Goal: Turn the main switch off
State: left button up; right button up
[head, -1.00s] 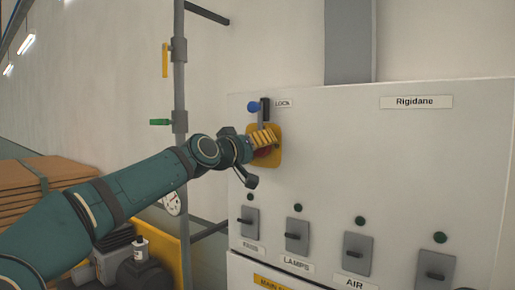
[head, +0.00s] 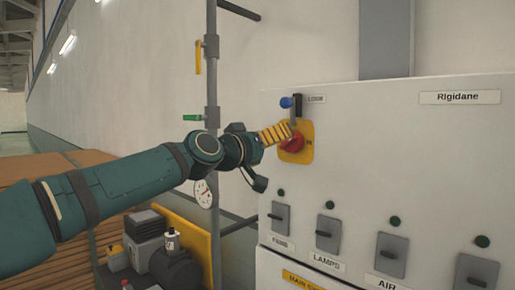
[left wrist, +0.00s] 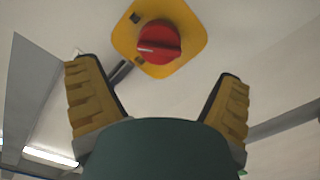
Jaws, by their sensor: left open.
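The main switch is a red rotary knob (head: 291,143) on a yellow plate (head: 306,153), at the upper left of the white cabinet front. The knob (left wrist: 158,42) also shows at the top middle of the left wrist view, with a pale mark on its left side. My left gripper (head: 284,131) has its yellow ribbed fingers in front of the plate, just left of and above the knob. In the left wrist view the fingers are spread wide with nothing between them, and the knob lies beyond the tips. My right gripper is in neither view.
A blue-ended lever (head: 287,103) sits above the plate beside a LOCK label. Several grey switches (head: 328,233) with green buttons line the cabinet below. A grey pipe (head: 212,85) with valves stands left of the cabinet. Brown stacked boards (head: 60,165) lie behind my arm.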

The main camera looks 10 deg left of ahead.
pick_arm(q)
jog(key=shift+v, duration=2.35)
